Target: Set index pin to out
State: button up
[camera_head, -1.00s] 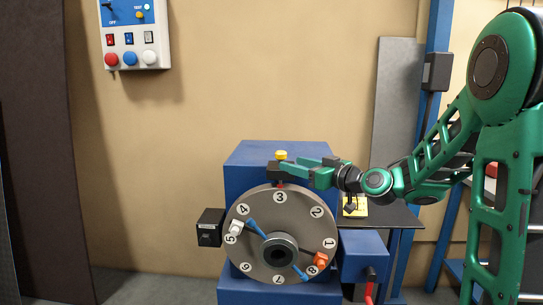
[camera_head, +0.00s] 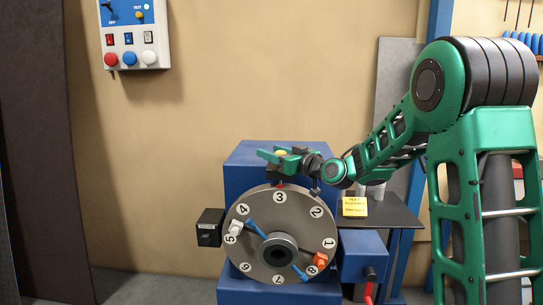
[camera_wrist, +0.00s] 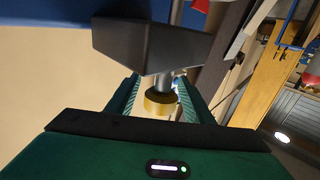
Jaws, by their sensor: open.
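The index pin's yellow knob (camera_head: 281,153) stands on top of the blue machine, above the numbered grey dial, partly hidden by my gripper. In the wrist view the knob (camera_wrist: 160,104) is brass-yellow on a silver shaft (camera_wrist: 160,84) that comes out of a dark block (camera_wrist: 150,45). My gripper (camera_head: 277,157) is open at the knob, and its green fingers (camera_wrist: 158,100) lie on either side of it. A gap shows beside the knob, and I cannot tell whether either finger touches it.
The grey dial (camera_head: 259,209) carries white numbers, with 3 at the top under a red pointer (camera_head: 280,186). White and orange clips sit on it. A black box (camera_head: 209,228) is at its left. A yellow note (camera_head: 355,207) is by the dark shelf at right. A control panel (camera_head: 133,33) hangs upper left.

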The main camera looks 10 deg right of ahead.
jog(key=shift+w, duration=0.1)
grip_shut()
jog(key=shift+r, duration=1.35)
grip_release()
jog(key=v, duration=1)
jog(key=shift+s, duration=0.3)
jog(key=shift+d, duration=0.1)
